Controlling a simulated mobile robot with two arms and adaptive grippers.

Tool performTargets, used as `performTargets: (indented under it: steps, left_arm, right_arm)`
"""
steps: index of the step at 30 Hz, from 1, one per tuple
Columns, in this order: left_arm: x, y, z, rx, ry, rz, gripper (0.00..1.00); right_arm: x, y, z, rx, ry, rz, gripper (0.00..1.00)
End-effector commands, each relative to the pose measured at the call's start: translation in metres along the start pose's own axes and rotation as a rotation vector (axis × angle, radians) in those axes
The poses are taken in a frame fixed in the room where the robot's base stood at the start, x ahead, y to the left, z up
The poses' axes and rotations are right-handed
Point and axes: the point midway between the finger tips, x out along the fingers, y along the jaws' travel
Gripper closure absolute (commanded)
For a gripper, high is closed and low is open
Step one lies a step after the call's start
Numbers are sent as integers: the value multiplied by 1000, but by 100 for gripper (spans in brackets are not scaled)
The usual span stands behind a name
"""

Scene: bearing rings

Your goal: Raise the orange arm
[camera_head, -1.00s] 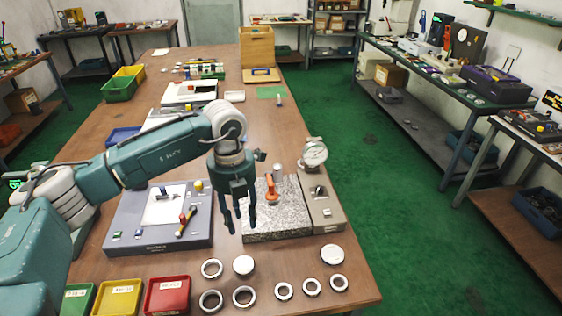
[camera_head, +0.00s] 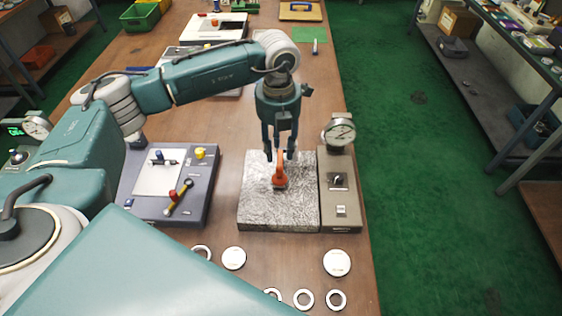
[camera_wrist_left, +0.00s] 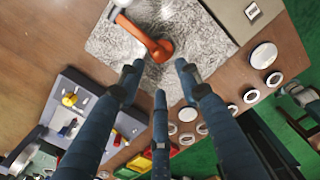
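The orange arm (camera_head: 280,174) sits on a speckled grey stone block (camera_head: 258,210) and points up toward my fingers in the head view. In the left wrist view the orange arm (camera_wrist_left: 147,39) lies just beyond my fingertips, with a pale round part at its far end. My left gripper (camera_head: 280,154) hangs over the block, close to the orange arm. Its three fingers are spread apart in the left wrist view (camera_wrist_left: 158,78), with nothing visible between them. Whether a finger touches the arm I cannot tell. My right gripper is not in view.
A dial gauge (camera_head: 339,132) stands on a grey-brown unit (camera_head: 340,210) right beside the block. A dark panel (camera_head: 190,208) with knobs and a handle lies to the left. Rings and discs (camera_head: 336,263) lie in front. Bare table (camera_head: 225,120) shows behind the block.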

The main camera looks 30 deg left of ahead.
Motion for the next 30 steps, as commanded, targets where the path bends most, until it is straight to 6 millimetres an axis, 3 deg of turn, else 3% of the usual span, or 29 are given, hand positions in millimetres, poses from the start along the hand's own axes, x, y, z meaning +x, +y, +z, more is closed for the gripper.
performTargets:
  steps: [12,18,25,30]
  left_arm:
    - [70,-1,-1,0,3,0,65]
    - [82,0,0,0,0,1,65]
    - [83,0,0,1,0,0,65]
    - [83,0,0,1,0,0,97]
  right_arm:
    - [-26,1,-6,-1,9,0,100]
    - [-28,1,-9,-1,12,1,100]
    - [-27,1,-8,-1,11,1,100]
    - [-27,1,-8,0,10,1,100]
